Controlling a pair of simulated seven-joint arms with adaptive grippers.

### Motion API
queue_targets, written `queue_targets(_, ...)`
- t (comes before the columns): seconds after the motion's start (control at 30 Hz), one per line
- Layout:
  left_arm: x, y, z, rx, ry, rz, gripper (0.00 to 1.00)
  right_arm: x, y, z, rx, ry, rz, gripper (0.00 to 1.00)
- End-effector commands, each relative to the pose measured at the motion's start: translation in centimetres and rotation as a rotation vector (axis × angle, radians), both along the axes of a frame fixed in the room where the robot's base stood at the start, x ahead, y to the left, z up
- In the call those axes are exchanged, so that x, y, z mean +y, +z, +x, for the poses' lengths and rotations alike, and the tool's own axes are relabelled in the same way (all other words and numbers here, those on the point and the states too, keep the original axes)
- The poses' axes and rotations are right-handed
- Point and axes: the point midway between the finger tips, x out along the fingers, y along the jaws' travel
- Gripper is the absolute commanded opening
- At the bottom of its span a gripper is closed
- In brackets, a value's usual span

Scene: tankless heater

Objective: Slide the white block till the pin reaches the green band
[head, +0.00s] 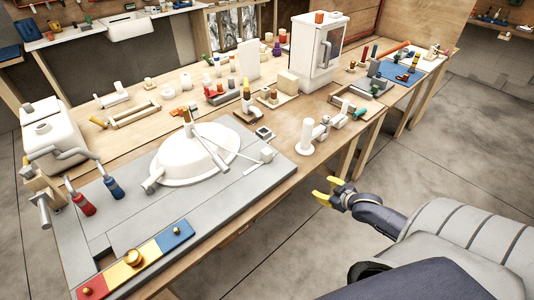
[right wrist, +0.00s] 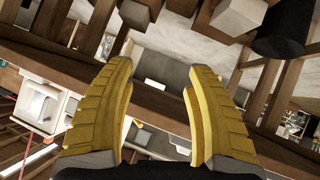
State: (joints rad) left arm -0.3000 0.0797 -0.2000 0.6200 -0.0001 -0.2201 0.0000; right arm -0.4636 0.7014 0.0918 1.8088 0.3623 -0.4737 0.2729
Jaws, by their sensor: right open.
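A small white block (head: 267,153) sits on the right part of a grey board (head: 225,196), at the end of a thin pale rod. The rods meet near a brown upright pin (head: 187,122) by a white dome (head: 195,160). I cannot make out a green band, nor be sure this is the pin meant. My right gripper (head: 325,190) has yellow fingers and hangs off the table's front edge, right of and apart from the block. In the right wrist view (right wrist: 156,80) its fingers are apart with nothing between them. My left gripper is not in view.
A red, yellow and blue strip (head: 135,262) with brass knobs lies at the board's front left. A white upright cylinder (head: 306,136) stands right of the block. A white cabinet (head: 317,55) and several small parts fill the back. Open floor lies right of the table.

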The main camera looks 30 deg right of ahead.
Motion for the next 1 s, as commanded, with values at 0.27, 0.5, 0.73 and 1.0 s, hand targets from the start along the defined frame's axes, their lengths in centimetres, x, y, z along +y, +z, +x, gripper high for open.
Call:
queue_targets(0.27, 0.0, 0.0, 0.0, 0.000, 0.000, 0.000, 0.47, 8.3, 15.6, 3.3, -0.174, 0.124, 0.145, 0.54)
queue_targets(0.5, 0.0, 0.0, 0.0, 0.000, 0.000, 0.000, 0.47, 13.6, 20.9, 2.3, -0.204, 0.155, 0.289, 0.54)
queue_targets(0.73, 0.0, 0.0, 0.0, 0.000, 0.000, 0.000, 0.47, 13.3, 20.2, 2.7, -0.182, 0.115, 0.335, 0.54)
queue_targets(1.0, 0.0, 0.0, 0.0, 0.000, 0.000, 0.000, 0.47, 13.7, 19.2, 5.3, -0.184, 0.115, 0.334, 0.54)
